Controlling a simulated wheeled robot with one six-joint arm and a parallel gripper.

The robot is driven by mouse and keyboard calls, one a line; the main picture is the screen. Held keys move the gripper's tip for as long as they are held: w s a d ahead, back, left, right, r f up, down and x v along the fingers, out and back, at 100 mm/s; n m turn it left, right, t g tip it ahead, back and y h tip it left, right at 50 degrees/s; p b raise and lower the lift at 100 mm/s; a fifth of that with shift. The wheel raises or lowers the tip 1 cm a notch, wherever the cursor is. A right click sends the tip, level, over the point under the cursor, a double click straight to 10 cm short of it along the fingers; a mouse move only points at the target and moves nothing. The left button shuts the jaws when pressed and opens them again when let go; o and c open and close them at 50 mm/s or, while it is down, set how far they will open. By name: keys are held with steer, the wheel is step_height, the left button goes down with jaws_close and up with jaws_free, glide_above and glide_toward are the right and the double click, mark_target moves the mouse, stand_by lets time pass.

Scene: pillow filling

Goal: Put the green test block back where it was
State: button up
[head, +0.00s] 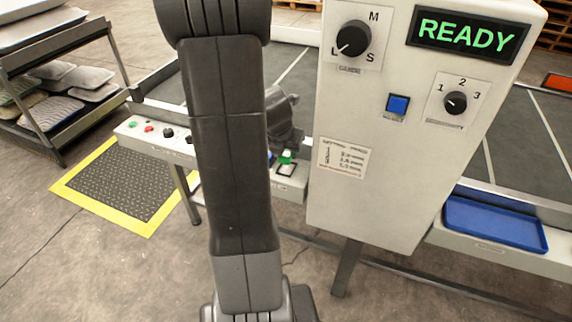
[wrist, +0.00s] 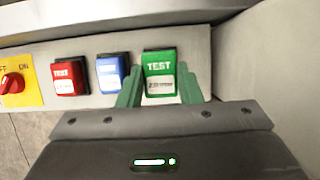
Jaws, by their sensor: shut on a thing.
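The green test block (wrist: 160,62), marked TEST with a white label, is between the two green fingers of my gripper (wrist: 160,90) in the wrist view. The gripper is shut on it. In the head view the green block (head: 286,159) shows small beside my arm, by a black-outlined square (head: 287,171) on the ledge. I cannot tell whether the block touches the ledge. In the wrist view a blue block (wrist: 110,72) and a red block (wrist: 69,77) sit in a row to its left, each on a dark square.
The grey control cabinet (head: 345,190) stands close to the right of the block, with a READY display (head: 466,38). A red switch (wrist: 12,83) is at the ledge's left in the wrist view. A blue tray (head: 493,223) lies on the right. My arm hides part of the ledge.

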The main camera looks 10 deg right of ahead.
mark_target(286, 160)
steer(key=shift+f+b, duration=0.85)
steer(key=shift+f, duration=1.05)
steer(key=shift+f, duration=0.15)
steer(key=o, duration=1)
steer(key=shift+o, duration=0.2)
steer(key=p+v, duration=0.4)
steer(key=v, duration=0.8)
